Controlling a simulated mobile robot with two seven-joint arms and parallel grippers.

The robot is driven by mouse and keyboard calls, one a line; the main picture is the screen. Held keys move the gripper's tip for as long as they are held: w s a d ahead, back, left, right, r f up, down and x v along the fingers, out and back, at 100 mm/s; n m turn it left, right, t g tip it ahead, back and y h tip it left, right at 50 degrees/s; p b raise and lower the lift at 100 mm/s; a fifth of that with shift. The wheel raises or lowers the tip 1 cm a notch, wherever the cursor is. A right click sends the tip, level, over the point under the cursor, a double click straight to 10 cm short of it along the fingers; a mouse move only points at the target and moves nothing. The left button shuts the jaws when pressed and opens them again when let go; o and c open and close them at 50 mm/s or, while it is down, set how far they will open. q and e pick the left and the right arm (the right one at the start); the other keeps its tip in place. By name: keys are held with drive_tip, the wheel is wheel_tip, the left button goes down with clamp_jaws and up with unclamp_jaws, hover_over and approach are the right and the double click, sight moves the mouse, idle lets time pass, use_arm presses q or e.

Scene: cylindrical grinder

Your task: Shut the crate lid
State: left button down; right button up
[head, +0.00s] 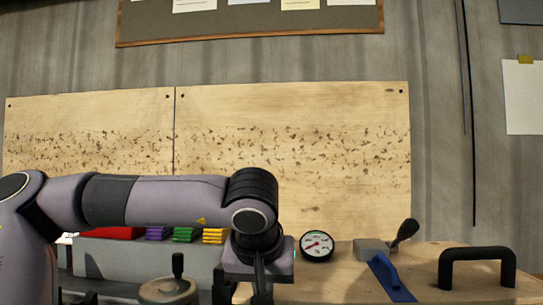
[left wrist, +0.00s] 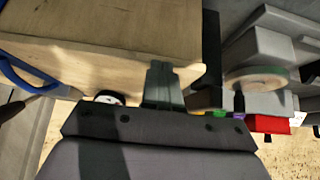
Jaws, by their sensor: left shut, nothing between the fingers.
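No crate or lid can be made out for certain. In the left wrist view a flat wooden panel (left wrist: 100,28) with a straight edge fills the upper left; I cannot tell whether it is the lid or a bench top. My left gripper (left wrist: 162,75) is shut and empty, its fingers pointing over the panel's edge; contact cannot be judged. In the head view my left gripper (head: 261,297) points down at the bottom edge, its tips cut off, left of the wooden top (head: 340,275). My right gripper is not in view.
Red (head: 112,233), purple, green and yellow items sit behind my arm. A grey machine with a round wheel (left wrist: 255,80) stands beside my gripper.

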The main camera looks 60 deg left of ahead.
use_arm(q)
drive_tip(key=shift+s+d+f, duration=0.1)
drive_tip(key=shift+f, duration=0.25)
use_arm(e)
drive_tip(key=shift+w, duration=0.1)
use_arm(q)
drive_tip(key=shift+r, duration=0.1)
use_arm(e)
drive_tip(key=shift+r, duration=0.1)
use_arm(q)
drive_tip(key=w+a+r+p+v, duration=0.1)
drive_tip(key=p+v, duration=0.5)
drive_tip(key=v, duration=0.7)
drive_tip(key=shift+r, duration=0.2)
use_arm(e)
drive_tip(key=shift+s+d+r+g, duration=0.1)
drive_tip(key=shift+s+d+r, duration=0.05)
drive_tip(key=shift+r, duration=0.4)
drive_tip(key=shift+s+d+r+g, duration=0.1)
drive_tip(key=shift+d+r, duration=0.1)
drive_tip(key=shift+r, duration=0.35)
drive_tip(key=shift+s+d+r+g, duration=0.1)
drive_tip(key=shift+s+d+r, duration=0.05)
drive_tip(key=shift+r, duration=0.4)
use_arm(q)
drive_tip(key=shift+s+d, duration=0.1)
drive_tip(key=shift+d, duration=0.05)
